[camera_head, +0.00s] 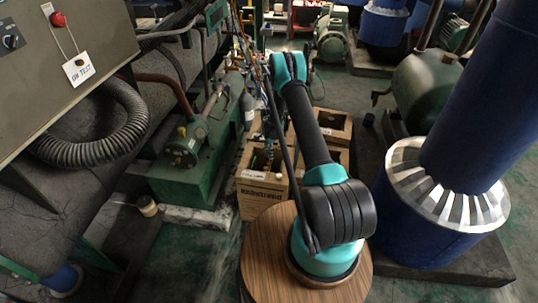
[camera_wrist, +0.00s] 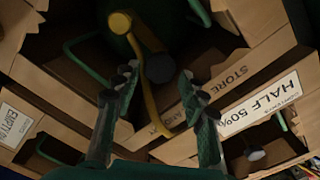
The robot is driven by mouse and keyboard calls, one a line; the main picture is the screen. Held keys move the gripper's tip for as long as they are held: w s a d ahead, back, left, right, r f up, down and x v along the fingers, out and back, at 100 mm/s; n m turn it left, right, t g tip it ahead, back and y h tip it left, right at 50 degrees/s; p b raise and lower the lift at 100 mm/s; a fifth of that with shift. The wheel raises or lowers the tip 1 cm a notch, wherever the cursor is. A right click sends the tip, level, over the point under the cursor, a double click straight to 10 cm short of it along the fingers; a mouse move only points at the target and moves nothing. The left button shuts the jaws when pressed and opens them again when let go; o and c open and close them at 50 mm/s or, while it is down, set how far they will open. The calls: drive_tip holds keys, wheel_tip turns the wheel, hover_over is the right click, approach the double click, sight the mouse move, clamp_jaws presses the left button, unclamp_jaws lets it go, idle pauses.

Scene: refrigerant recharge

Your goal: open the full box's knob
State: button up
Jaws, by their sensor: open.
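Open cartons stand on the floor. The front carton (camera_head: 262,198) has printing on its side and a small white label too small to read. In the wrist view, a carton (camera_wrist: 172,150) below my gripper holds a dark green cylinder (camera_wrist: 85,18) with a yellow round knob or cap (camera_wrist: 120,22), a yellow hose (camera_wrist: 150,95) and a dark round part (camera_wrist: 160,68). No label reading "full" is legible, so I cannot tell which box is the full one. My gripper (camera_wrist: 158,78) is open, its fingers either side of the hose, with nothing seen held.
A label reading "HALF 50%" (camera_wrist: 258,105) is at right in the wrist view; a partly cut label (camera_wrist: 17,122) is at left. Green machinery (camera_head: 185,150) stands left of the cartons and a blue drum with a silver collar (camera_head: 440,195) right.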

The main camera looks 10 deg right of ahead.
drive_tip(key=shift+f, duration=0.75)
drive_tip(key=c, duration=0.9)
drive_tip(key=shift+o, duration=0.2)
